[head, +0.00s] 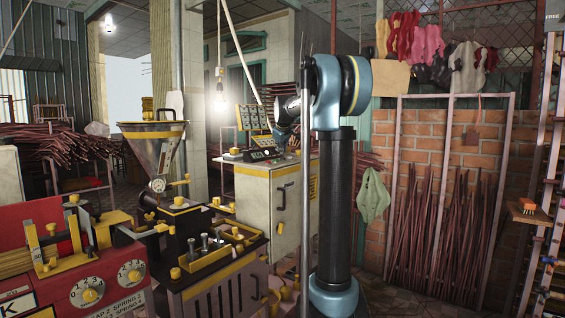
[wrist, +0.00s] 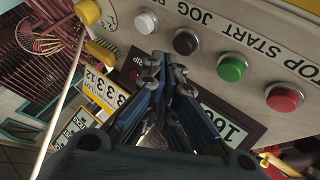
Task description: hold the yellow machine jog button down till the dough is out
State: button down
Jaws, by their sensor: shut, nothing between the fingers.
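In the wrist view a control panel (wrist: 215,25) fills the upper right, with a black button (wrist: 186,42), a white one (wrist: 146,22), a green one (wrist: 232,67) and a red one (wrist: 281,98). Printing that reads STOP, START, JOG runs along the row, and the black button appears to be the JOG one. My gripper (wrist: 162,65) is shut and empty, its fingertips just below the black button in the picture. I cannot tell whether they touch the panel. In the head view the yellow-trimmed extruder (head: 150,150) stands left of the cabinet; no dough is clearly visible.
The cream cabinet (head: 262,205) carries the sloped control box (head: 264,154) and a bank of displays (head: 253,117). A red machine (head: 90,285) stands front left. Incense bundles lean in a rack (head: 450,235) on the right.

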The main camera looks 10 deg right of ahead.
jog(key=shift+r, duration=2.55)
jog(key=s+f+m+g, duration=0.2)
jog(key=s+f, duration=1.1)
jog(key=s, duration=0.6)
jog(key=s+f+m+g, duration=0.2)
jog(key=s+f+m, duration=0.1)
jog(key=s+f, duration=1)
jog(key=s+f+m+g, duration=0.3)
jog(key=s+f, duration=1.1)
jog(key=s, duration=1)
jog(key=shift+s+d, duration=0.3)
jog(key=shift+s, duration=0.1)
